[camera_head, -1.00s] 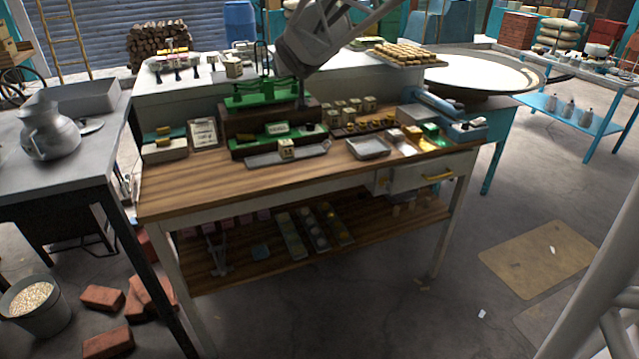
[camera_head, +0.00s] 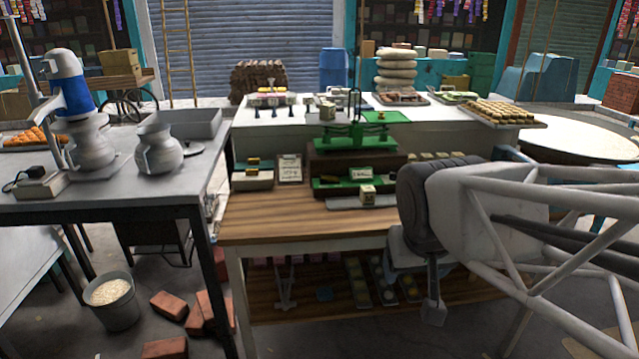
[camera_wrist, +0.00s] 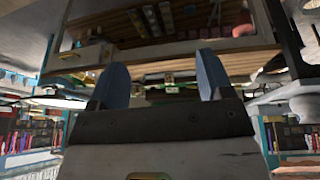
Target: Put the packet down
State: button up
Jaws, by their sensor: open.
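A small cream packet (camera_head: 367,194) stands upright on the grey tray (camera_head: 345,203) in front of the green balance scale (camera_head: 350,140) on the wooden table (camera_head: 275,218). My gripper (camera_head: 434,304) hangs in front of the table's front edge, below the tabletop, to the right of the packet and apart from it. In the wrist view my two blue fingers (camera_wrist: 162,82) are spread wide with nothing held between them. My arm and wrist hide the right part of the tabletop in the head view.
A grey side table (camera_head: 100,190) with jugs (camera_head: 158,150) stands at the left. A bucket (camera_head: 112,300) and bricks (camera_head: 205,315) lie on the floor. A notice card (camera_head: 289,168) stands left of the scale. The tabletop's front left is clear.

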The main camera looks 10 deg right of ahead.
jog(key=s+a+f+g, duration=0.1)
jog(key=s+f, duration=0.1)
jog(key=s, duration=0.4)
jog(key=shift+s+a+f+g+y, duration=0.2)
jog(key=shift+a+f+g+y, duration=0.1)
jog(key=shift+f+y, duration=0.1)
jog(key=shift+o, duration=0.4)
dwell(3.3)
jog(key=shift+r, duration=0.1)
jog(key=w+a+r+m+t+y, duration=0.15)
jog(key=w+r+m, duration=0.25)
jog(key=w, duration=1)
jog(key=w+a+r+m+y, duration=0.15)
jog(key=w+r+m, duration=0.35)
jog(key=w, duration=0.8)
jog(key=w+r+m+t+y, duration=0.1)
jog(key=w+r+m+y, duration=0.25)
jog(key=w, duration=1.05)
jog(key=m+t+y, duration=0.3)
jog(key=m+t, duration=0.2)
jog(key=m, duration=0.9)
send_near(333, 109)
jog(key=shift+g, duration=0.25)
jog(key=x, duration=0.4)
jog(key=shift+w+a+r, duration=0.1)
jog(key=shift+w+a, duration=0.1)
jog(key=shift+w, duration=0.1)
